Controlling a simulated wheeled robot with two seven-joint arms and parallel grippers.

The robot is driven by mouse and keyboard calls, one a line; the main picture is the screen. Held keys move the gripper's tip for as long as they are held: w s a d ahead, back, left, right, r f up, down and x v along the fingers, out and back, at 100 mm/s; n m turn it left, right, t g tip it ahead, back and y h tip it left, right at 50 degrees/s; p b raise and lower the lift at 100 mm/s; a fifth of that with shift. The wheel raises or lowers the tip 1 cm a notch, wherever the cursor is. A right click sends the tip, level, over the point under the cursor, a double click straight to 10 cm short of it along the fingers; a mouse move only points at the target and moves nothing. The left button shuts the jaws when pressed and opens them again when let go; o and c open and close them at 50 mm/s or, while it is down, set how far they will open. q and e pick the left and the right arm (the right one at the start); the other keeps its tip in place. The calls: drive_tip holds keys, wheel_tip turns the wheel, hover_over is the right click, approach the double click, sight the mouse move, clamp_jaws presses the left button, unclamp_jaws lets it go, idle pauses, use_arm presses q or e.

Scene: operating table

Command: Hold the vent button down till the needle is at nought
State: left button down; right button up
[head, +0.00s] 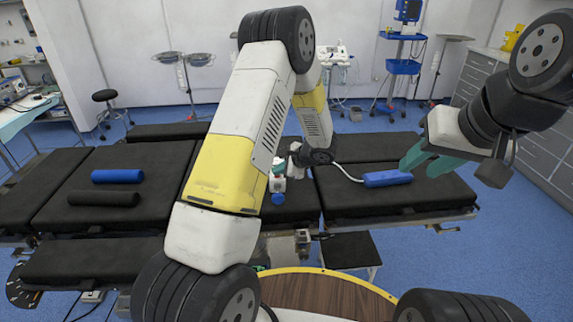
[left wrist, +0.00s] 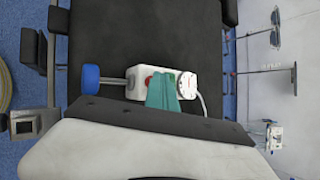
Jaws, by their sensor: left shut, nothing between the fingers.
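The white pump unit (left wrist: 137,84) lies on the black table pad, with a blue bulb (left wrist: 90,78) on a metal stem at one end and a round white gauge (left wrist: 188,84) at the other. A red button (left wrist: 150,78) shows partly beside my left gripper's teal fingers. My left gripper (left wrist: 162,96) is shut and empty, its fingers over the unit between button and gauge; I cannot tell whether they touch the button. The needle is too small to read. In the head view the blue bulb (head: 278,198) shows below the arm.
A blue cuff (head: 388,178) on a white hose lies on the pad below my right gripper. A blue roll (head: 117,176) and a black roll (head: 103,198) lie on the left pads. Stands and a blue trolley (head: 403,67) are at the back.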

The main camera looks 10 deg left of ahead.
sight(279, 177)
use_arm(q)
drive_tip(key=shift+r, duration=0.15)
idle(0.8)
drive_tip(key=shift+r, duration=0.65)
drive_tip(key=shift+r, duration=2.5)
drive_tip(key=s+a+r+n+g+h, duration=0.3)
drive_tip(key=s+r+n, duration=0.5)
drive_tip(key=s+r, duration=0.75)
drive_tip(key=s+d+r+n+t+h, duration=0.2)
drive_tip(key=s+d+r+n+h, duration=0.1)
drive_tip(key=s, duration=0.5)
drive_tip(key=s+d+r+n+t+h, duration=0.2)
drive_tip(key=s+d+r+n+h, duration=0.1)
drive_tip(key=s, duration=0.6)
drive_tip(key=shift+d+r+n+h, duration=0.4)
drive_tip(key=shift+d+r+h, duration=0.1)
drive_tip(key=shift+r, duration=0.3)
